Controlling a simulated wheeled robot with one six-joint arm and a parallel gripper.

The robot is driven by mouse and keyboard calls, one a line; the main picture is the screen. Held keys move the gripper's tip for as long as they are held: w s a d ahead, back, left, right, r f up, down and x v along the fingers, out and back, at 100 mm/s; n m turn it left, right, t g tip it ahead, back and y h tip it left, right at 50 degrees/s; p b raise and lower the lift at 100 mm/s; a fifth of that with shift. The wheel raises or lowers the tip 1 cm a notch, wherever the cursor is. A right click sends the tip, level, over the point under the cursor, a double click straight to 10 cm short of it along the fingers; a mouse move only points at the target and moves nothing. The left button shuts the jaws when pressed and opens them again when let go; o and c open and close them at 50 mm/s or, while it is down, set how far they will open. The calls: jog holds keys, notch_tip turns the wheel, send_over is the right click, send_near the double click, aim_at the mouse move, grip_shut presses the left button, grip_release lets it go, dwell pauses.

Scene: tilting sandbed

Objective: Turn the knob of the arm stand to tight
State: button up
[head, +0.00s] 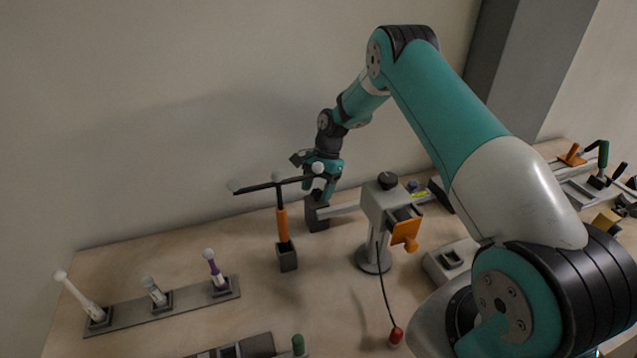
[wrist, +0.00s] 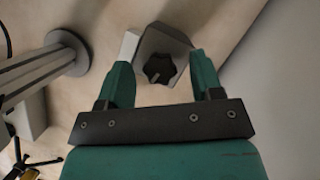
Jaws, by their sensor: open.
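In the wrist view a black lobed knob (wrist: 159,68) with a small pale mark sits on a grey block (wrist: 166,43). My gripper (wrist: 160,60) is open, with one green finger on each side of the knob; I see a gap on both sides and no contact. In the head view my gripper (head: 320,187) points down above a dark block (head: 317,213) at the left end of a pale bar; the knob there is hidden by the fingers. The grey stand (head: 376,205) has a round base and another black knob (head: 387,181) on top.
Just left of my gripper stands an orange post (head: 282,225) with a black crossbar and white balls, reaching close to the fingers. An orange clamp piece (head: 405,234) hangs at the stand. A rack (head: 180,305) with white and purple tools lies front left. The wall is close behind.

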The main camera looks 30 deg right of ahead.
jog(key=p+v, duration=0.1)
jog(key=v, duration=1.6)
jog(key=shift+d+r, duration=0.15)
jog(key=s+a+r+n+b, duration=0.1)
jog(key=s+a+r+n, duration=0.45)
jog(key=a, duration=0.45)
jog(key=s+a+r+n, duration=0.4)
jog(key=s+a+r, duration=0.25)
jog(key=a, duration=0.35)
jog(key=s+a+n, duration=0.2)
jog(key=s+n, duration=0.1)
jog(key=s, duration=0.5)
jog(key=s+a+n+t+b, duration=0.1)
jog(key=s+n, duration=0.3)
jog(key=s, duration=0.4)
jog(key=s+a+n, duration=0.3)
jog(key=s+n, duration=0.1)
jog(key=s, duration=0.4)
jog(key=shift+s+f+t, duration=0.2)
jog(key=shift+s+t, duration=0.1)
jog(key=shift+t, duration=0.1)
jog(key=shift+a, duration=0.1)
